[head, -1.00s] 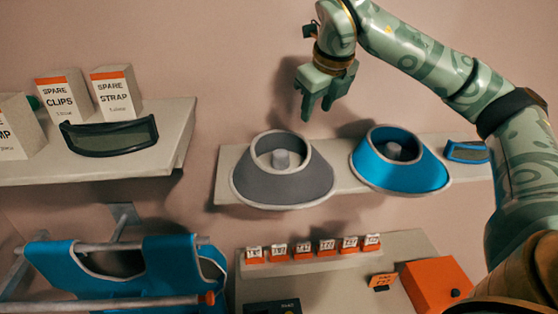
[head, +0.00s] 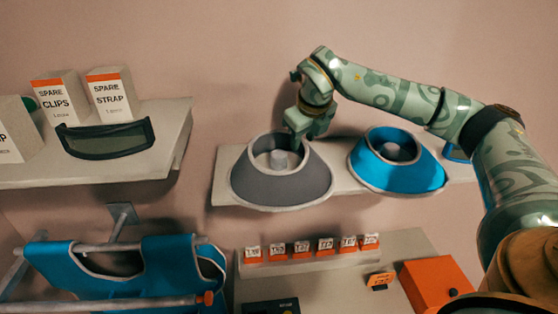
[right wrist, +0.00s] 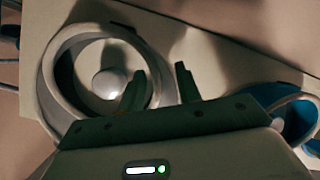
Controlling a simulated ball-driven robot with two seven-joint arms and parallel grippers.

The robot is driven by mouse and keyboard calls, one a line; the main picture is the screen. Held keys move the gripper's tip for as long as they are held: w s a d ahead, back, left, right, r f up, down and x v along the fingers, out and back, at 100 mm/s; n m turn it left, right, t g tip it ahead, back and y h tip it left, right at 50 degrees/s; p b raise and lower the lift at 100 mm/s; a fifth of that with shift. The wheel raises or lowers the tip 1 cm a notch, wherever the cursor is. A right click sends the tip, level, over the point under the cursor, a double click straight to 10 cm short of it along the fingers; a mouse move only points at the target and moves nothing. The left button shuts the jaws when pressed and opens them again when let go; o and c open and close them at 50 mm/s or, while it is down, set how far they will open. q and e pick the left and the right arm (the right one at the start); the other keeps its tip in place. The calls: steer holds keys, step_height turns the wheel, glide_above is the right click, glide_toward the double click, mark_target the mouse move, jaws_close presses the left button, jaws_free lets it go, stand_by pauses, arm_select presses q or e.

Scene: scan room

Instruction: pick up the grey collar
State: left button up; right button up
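The grey collar (head: 282,188) is a flared cone with a pale rim, standing on the middle shelf around a short grey peg (head: 280,160). It also shows in the right wrist view (right wrist: 62,75), with the peg's round top inside the ring. My right gripper (head: 297,143) is at the collar's upper right edge. In the right wrist view its two fingers (right wrist: 160,78) are apart, one over the inside of the ring and one outside, with the rim between them. The fingertips' exact depth is hard to tell. My left gripper is not in view.
A blue collar (head: 400,174) stands close to the right on the same shelf (head: 222,172). The left shelf (head: 165,160) holds a dark visor (head: 105,139) and spare boxes (head: 110,94). Below are a blue apron (head: 110,275) on a rail and an orange box (head: 436,283).

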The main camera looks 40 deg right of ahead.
steer(key=shift+a, duration=0.1)
jaws_close()
steer(key=shift+r, duration=0.1)
